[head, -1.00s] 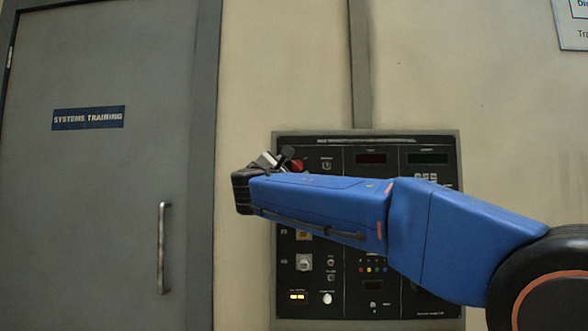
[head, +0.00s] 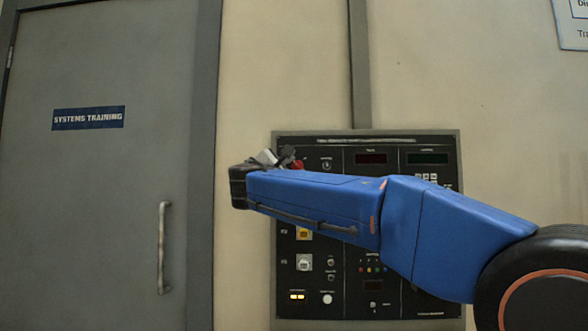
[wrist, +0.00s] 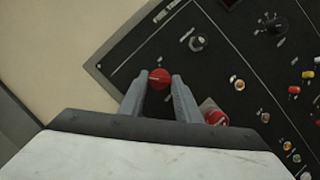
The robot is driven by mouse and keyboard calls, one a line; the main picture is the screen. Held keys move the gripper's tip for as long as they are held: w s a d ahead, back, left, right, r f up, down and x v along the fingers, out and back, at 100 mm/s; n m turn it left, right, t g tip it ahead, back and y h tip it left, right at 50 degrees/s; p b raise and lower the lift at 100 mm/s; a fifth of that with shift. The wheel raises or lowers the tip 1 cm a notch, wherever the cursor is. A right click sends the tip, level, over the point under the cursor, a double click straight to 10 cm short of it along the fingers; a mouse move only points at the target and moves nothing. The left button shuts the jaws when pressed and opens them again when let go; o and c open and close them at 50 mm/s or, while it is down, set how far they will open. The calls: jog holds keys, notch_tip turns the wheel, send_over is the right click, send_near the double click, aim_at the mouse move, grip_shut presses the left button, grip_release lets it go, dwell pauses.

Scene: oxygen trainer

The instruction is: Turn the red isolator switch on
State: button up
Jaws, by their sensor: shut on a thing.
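The red isolator switch (wrist: 159,77) is a round red knob near the corner of the black panel in the wrist view. My gripper (wrist: 157,85) has one finger on each side of it and is shut on it. In the head view a bit of red (head: 298,165) shows beside my gripper (head: 287,156), at the panel's upper left. My arm hides much of the panel there. The knob's exact angle is hard to read.
The black panel (head: 400,143) is on a beige wall, with displays, buttons and lamps. In the wrist view a second red knob (wrist: 215,116) is close to the right finger, and a black knob (wrist: 197,42) is farther up. A grey door (head: 100,200) stands left.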

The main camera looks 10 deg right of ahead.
jog(key=m+g, duration=0.1)
jog(key=m, duration=0.1)
jog(key=m+g, duration=0.1)
jog(key=m, duration=0.1)
jog(key=shift+a+r+m, duration=0.1)
jog(key=shift+r+m, duration=0.05)
jog(key=shift+m, duration=0.25)
jog(key=m, duration=0.2)
jog(key=m+g, duration=0.1)
jog(key=m, duration=0.1)
jog(key=shift+r+g+y, duration=0.2)
jog(key=shift+g+y, duration=0.1)
jog(key=m+y, duration=0.1)
jog(key=m, duration=0.3)
jog(key=shift+r+g+y, duration=0.2)
jog(key=shift+g+y, duration=0.2)
jog(key=shift+m+y, duration=0.7)
jog(key=shift+m, duration=0.5)
jog(key=o, duration=1)
jog(key=shift+o, duration=0.2)
jog(key=shift+r, duration=0.1)
